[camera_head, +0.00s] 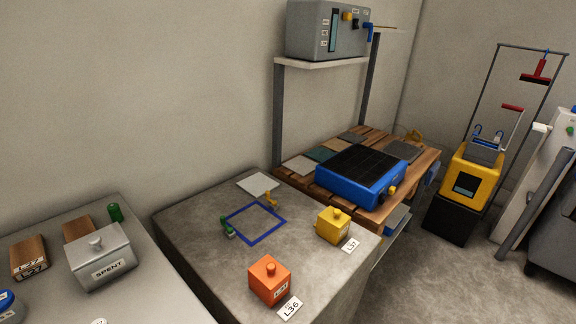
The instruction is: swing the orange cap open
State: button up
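An orange box (270,285) with a round knob on top stands near the front of the grey stone-like table, with a tag reading L36 beside it. A small orange-yellow piece (347,16) shows on the front of the grey box-shaped unit (318,30) on the high shelf. I cannot tell which of these, if either, is the orange cap, and no part is seen standing open. My gripper is not in this view.
A yellow knobbed box (333,226) stands on the grey table (190,235), near a blue square outline (254,223). Behind are a blue dark-topped case (350,190) and a wooden bench (425,165). A SPENT box (100,258) is left. Floor shows at lower right.

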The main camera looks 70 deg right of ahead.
aim_at(269, 280)
jog(key=z, duration=1.35)
